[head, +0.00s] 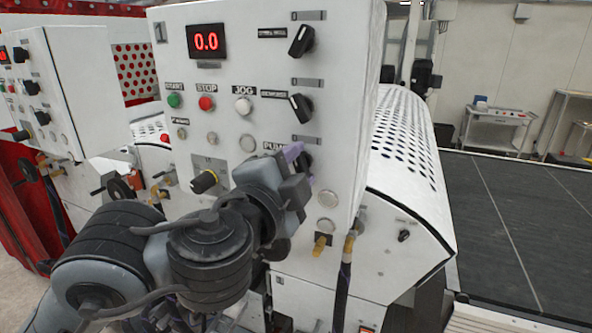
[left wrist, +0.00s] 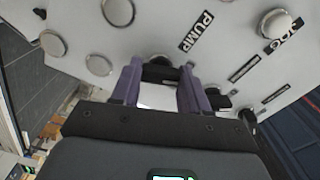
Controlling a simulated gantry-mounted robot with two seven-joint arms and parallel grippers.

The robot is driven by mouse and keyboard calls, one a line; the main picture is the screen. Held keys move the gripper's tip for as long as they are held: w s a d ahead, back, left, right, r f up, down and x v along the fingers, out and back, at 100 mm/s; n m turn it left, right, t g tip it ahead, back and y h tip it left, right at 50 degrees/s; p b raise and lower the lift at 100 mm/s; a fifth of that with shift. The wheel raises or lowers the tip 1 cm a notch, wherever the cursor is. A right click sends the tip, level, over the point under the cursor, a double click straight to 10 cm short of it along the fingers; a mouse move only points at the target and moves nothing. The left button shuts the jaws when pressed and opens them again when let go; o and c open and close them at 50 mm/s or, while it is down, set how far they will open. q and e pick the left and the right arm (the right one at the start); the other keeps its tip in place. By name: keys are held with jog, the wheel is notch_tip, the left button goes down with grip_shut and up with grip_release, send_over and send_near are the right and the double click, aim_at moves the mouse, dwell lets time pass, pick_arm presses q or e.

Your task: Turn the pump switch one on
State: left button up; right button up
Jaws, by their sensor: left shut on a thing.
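The pump switch (head: 307,160) is a black rotary knob on the white control panel, beside the "PUMP" label (head: 275,147). In the head view my left gripper (head: 299,158) is at this knob and covers much of it. In the left wrist view the purple fingertips of my left gripper (left wrist: 158,82) stand on either side of the dark knob (left wrist: 160,72), shut on it. The exact angle of the knob is hard to read. The "PUMP" label also shows in the left wrist view (left wrist: 195,33). My right gripper is not in view.
Two similar black knobs (head: 301,41) (head: 301,107) sit above the pump switch. A red display (head: 206,41) reads 0.0. Green (head: 174,100), red (head: 206,103) and white (head: 243,105) buttons lie to the left. Hoses and brass fittings (head: 320,244) are below.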

pick_arm(q)
jog(key=m+b, duration=0.2)
jog(key=m, duration=0.3)
jog(key=shift+f, duration=0.1)
jog(key=shift+m+b, duration=1.05)
jog(key=shift+m, duration=1.45)
jog(key=o, duration=1.1)
jog(key=shift+c, duration=0.2)
jog(key=shift+s, duration=0.1)
jog(key=v, duration=1)
jog(key=shift+s+a+b, duration=0.15)
jog(key=shift+s+b, duration=0.15)
